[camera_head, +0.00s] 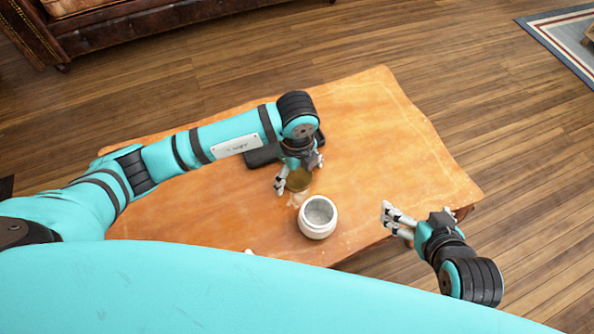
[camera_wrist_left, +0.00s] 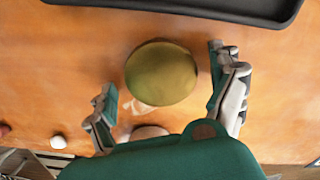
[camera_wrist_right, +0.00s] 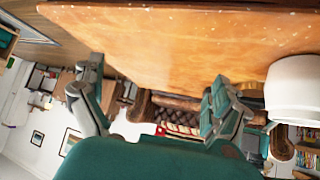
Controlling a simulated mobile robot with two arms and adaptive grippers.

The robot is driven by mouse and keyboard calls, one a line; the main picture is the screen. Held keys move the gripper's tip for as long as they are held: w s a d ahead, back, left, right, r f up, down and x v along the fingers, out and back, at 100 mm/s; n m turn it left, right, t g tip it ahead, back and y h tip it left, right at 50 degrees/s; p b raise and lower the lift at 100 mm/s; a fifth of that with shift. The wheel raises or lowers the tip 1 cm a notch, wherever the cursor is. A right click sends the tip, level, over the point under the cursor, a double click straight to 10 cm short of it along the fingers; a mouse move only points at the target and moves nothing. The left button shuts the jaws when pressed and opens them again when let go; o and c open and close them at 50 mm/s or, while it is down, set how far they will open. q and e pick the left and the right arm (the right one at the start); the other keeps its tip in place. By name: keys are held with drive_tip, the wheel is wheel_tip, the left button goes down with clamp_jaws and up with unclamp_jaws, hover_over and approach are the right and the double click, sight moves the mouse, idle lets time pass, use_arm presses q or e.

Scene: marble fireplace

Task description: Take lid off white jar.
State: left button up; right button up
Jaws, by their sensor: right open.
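The white jar (camera_head: 318,232) stands upright on the wooden table, its round top showing a grey hollow with no lid over it. It also shows at the right edge of the right wrist view (camera_wrist_right: 296,90). A round olive-gold piece (camera_head: 299,180), which looks like a lid, is just behind the jar. My left gripper (camera_head: 298,187) is over this piece; the left wrist view shows the piece (camera_wrist_left: 161,73) between open fingers, with gaps on both sides. I cannot tell whether it rests on the table. My right gripper (camera_head: 391,218) is open and empty, right of the jar.
A dark tray (camera_head: 262,155) lies behind my left gripper. A small white round thing (camera_wrist_left: 58,142) is near the table's front edge. The table's (camera_head: 400,130) right and back parts are clear. A brown leather sofa (camera_head: 120,35) stands beyond.

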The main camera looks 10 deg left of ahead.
sight(297, 175)
use_arm(q)
wheel_tip(297, 175, up, 8)
drive_tip(key=p, duration=0.2)
drive_tip(key=shift+p, duration=0.3)
drive_tip(key=shift+r+p, duration=0.45)
drive_tip(key=shift+r, duration=1.75)
use_arm(e)
drive_tip(key=s+d+f+g+h, duration=0.1)
drive_tip(key=s+d+f+g, duration=0.1)
drive_tip(key=s+g, duration=0.3)
drive_tip(key=shift+s+d+f+g, duration=0.15)
drive_tip(key=shift+s+d+g, duration=0.3)
drive_tip(key=shift+s, duration=1.9)
